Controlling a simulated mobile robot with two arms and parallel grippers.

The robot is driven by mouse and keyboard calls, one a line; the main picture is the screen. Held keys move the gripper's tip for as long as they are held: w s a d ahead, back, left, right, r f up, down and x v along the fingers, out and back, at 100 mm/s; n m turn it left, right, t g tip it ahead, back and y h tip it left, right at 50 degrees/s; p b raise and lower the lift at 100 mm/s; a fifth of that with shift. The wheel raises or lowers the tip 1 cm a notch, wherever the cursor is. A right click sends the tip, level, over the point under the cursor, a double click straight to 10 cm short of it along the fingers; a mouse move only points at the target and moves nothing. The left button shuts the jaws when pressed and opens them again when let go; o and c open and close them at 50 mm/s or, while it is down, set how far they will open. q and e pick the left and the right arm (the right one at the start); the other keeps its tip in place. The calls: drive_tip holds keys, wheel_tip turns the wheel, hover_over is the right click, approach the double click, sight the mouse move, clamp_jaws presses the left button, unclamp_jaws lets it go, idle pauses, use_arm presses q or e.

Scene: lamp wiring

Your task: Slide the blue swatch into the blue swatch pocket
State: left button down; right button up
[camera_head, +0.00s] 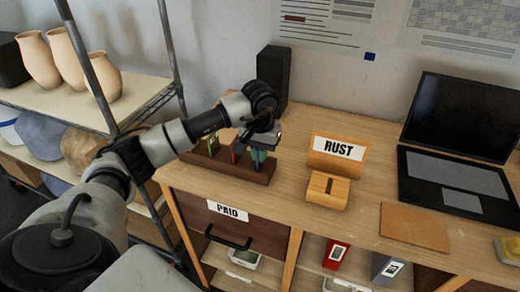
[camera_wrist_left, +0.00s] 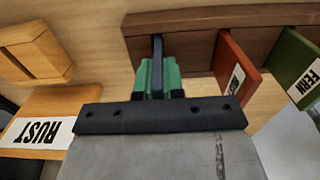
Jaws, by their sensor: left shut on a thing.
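The blue swatch (camera_wrist_left: 157,66) shows edge-on as a thin dark blue strip in the left wrist view. My left gripper (camera_wrist_left: 158,80) is shut on it, with green fingertips on both sides. In the head view the gripper (camera_head: 260,156) is over the right end of a dark brown rack (camera_head: 205,160). The swatch's far end overlaps the rack (camera_wrist_left: 200,18) in the wrist view; I cannot tell whether it is inside a pocket. A red swatch (camera_wrist_left: 234,65) and a green FERN swatch (camera_wrist_left: 291,66) stand at the rack beside it. My right gripper is out of view.
A RUST sign (camera_head: 338,151) stands behind a slotted wooden block (camera_head: 327,190) to the right. A black speaker-like box (camera_head: 273,72) stands behind the rack. A laptop (camera_head: 455,150) and a tan mat (camera_head: 414,228) lie farther right. A PAID drawer (camera_head: 258,235) is below the desktop.

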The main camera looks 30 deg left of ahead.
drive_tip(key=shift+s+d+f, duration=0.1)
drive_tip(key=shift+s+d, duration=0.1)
use_arm(q)
drive_tip(key=shift+f, duration=0.1)
drive_tip(key=c, duration=1.2)
unclamp_jaws()
drive_tip(key=shift+c, duration=0.2)
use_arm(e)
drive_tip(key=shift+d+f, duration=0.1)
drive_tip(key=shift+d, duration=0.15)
use_arm(q)
drive_tip(key=shift+r, duration=0.3)
wheel_tip(320, 180, up, 11)
drive_tip(key=b, duration=0.3)
drive_tip(key=shift+f, duration=0.15)
drive_tip(key=shift+r, duration=0.55)
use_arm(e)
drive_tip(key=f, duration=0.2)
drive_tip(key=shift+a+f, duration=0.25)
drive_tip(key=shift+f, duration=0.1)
